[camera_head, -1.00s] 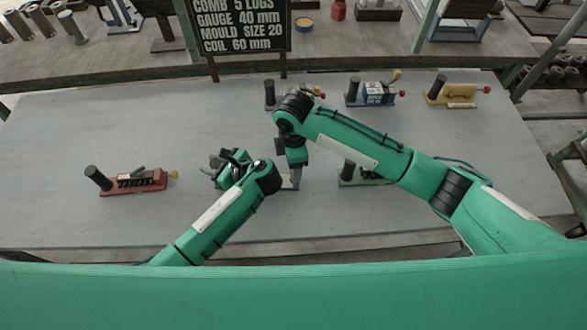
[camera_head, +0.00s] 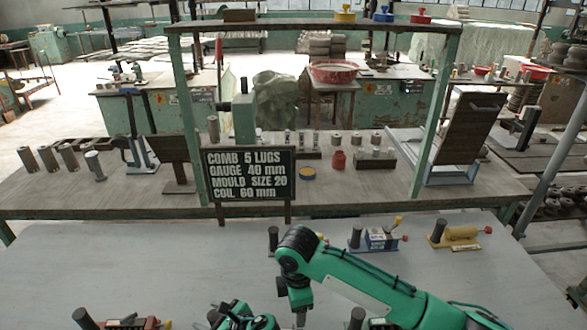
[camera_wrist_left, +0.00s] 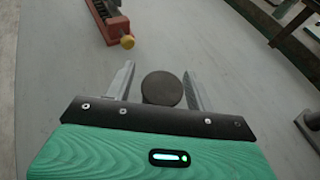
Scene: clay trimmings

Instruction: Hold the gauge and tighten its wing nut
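In the left wrist view a dark round post (camera_wrist_left: 162,88), seen end-on, stands between the two fingers of my left gripper (camera_wrist_left: 159,68). The fingers are apart, with a gap showing on the left of the post; contact on the right is unclear. In the head view my left gripper (camera_head: 217,317) is at the bottom edge, mostly cut off. My right gripper (camera_head: 299,316) points down just to its right, its tips at the frame edge, so its opening cannot be judged. The gauge's body and wing nut are hidden or out of frame.
A red gauge (camera_head: 122,323) with a yellow knob lies at left. A blue gauge (camera_head: 376,238) and a yellow gauge (camera_head: 459,236) stand at the back right. A sign (camera_head: 249,174) reads gauge 40 mm, before a cluttered wooden bench (camera_head: 110,200). Grey table (camera_head: 130,265) is clear at back left.

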